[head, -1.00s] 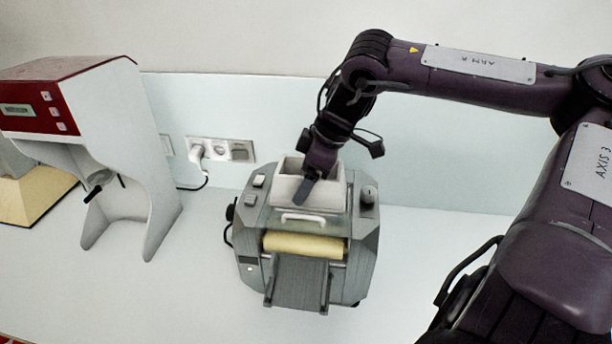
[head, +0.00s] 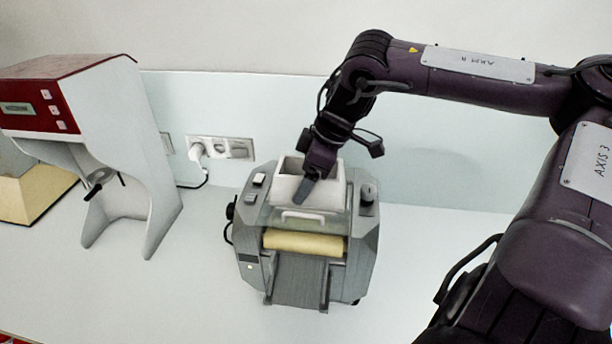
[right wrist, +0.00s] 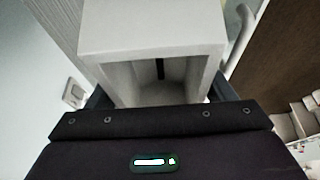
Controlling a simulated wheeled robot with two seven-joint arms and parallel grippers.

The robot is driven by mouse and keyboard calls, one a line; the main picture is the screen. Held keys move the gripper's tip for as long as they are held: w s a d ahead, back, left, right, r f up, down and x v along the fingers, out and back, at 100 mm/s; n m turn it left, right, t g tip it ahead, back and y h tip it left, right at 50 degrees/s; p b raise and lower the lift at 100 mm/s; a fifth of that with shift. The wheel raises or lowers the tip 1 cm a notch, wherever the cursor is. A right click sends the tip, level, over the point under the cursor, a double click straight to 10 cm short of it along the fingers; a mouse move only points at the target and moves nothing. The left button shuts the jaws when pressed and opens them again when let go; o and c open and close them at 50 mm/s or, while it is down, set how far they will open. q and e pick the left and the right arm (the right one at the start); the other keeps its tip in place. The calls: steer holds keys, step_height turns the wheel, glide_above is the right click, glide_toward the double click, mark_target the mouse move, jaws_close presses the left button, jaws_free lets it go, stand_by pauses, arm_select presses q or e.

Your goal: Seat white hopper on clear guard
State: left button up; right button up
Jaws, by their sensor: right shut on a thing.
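The white hopper (head: 318,193) is an open-topped box at the top of the grey mill (head: 360,235), above the clear guard (head: 288,220) with its white handle. My right gripper (head: 304,190) comes down from above and is shut on the hopper, with one finger against its near side. In the right wrist view the hopper (right wrist: 150,32) fills the middle, in front of the gripper (right wrist: 160,100). The hopper looks upright. Whether its underside touches the guard is hidden. My left gripper is not in view.
A cream roller (head: 304,243) and a grey chute (head: 300,280) are at the mill's front. A red and white machine (head: 125,130) stands at left. A wall socket (head: 220,148) with a plug is behind. The counter between the machines is clear.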

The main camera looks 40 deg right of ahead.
steer(key=shift+f, duration=0.1)
steer(key=o, duration=1.1)
steer(key=shift+s+d+r, duration=0.1)
steer(key=shift+r, duration=0.3)
steer(key=b+v, duration=0.2)
steer(key=v, duration=0.4)
steer(key=shift+s, duration=0.1)
steer(key=shift+s+d+r, duration=0.1)
steer(key=shift+r, duration=0.35)
